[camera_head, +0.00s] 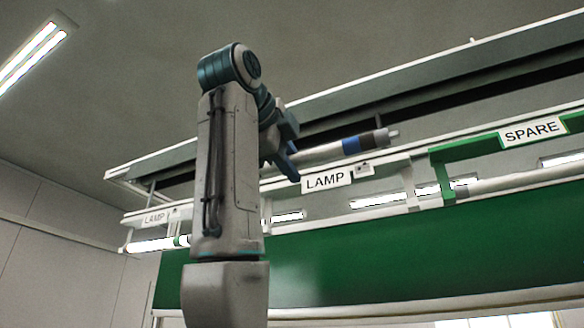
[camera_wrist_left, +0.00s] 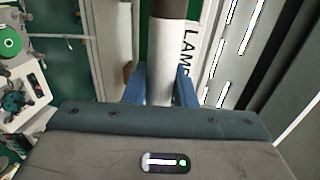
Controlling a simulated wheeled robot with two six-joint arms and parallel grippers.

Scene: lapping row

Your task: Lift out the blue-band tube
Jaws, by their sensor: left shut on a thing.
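The blue-band tube (camera_head: 322,153) is a white tube with a blue band, a brown band beside it and a grey end cap with a pin at its right end. It lies nearly level in the head view, rising slightly to the right, above the LAMP sign (camera_head: 326,179). My left gripper (camera_head: 287,160) is shut on it, left of the blue band. In the left wrist view the tube (camera_wrist_left: 160,60) runs between the two blue fingers of my left gripper (camera_wrist_left: 160,90). My arm hides the tube's left end. My right gripper is not in view.
A green bracket (camera_head: 448,170) with a SPARE sign (camera_head: 531,132) is at right. A long grey fixture (camera_head: 420,80) runs behind, and a green panel (camera_head: 400,248) below.

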